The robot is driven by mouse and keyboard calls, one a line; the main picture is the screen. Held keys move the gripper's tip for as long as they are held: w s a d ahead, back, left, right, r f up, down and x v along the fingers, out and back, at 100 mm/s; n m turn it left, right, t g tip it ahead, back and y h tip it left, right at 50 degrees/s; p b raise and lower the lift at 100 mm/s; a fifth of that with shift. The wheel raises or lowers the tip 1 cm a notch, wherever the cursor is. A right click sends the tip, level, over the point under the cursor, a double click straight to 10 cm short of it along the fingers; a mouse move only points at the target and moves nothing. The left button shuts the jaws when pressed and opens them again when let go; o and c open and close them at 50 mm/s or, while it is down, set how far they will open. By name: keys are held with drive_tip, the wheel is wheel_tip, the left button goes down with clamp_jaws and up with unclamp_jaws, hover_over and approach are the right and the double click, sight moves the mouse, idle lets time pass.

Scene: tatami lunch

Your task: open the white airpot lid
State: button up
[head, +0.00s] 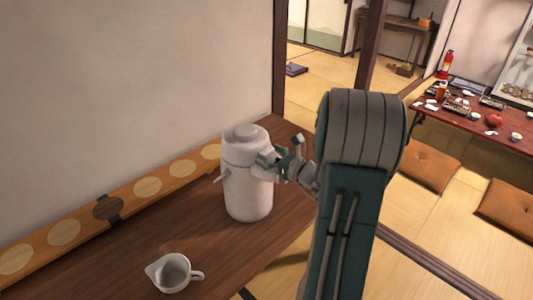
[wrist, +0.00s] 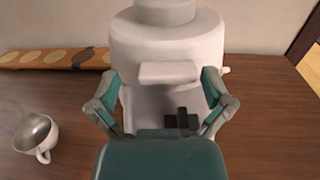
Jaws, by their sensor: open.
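The white airpot (head: 247,188) stands upright on the brown wooden table, near the wall. Its lid (head: 245,137) looks closed on top. In the wrist view the airpot (wrist: 165,45) fills the upper middle, with a white tab (wrist: 168,72) sticking out from the lid's edge toward me. My gripper (head: 278,160) is at the right side of the airpot, near lid height. In the wrist view my gripper (wrist: 167,90) is open, with one finger on each side of the tab. I cannot tell whether either finger touches the airpot.
A white pitcher (head: 173,274) stands on the wooden table (head: 112,262) at the front, and it shows at left in the wrist view (wrist: 36,135). A wooden board with pale discs (head: 75,226) runs along the wall. A low red-brown table (head: 467,117) with dishes and cushions (head: 430,168) are at right.

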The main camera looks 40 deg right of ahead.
drive_tip(key=shift+w, duration=0.2)
drive_tip(key=shift+d+f, duration=0.1)
drive_tip(key=shift+d, duration=0.45)
drive_tip(key=c, duration=0.5)
drive_tip(key=shift+a, duration=0.2)
drive_tip(key=c, duration=0.8)
drive_tip(key=shift+o, duration=0.2)
drive_tip(key=shift+a, duration=0.1)
drive_tip(key=shift+r, duration=0.2)
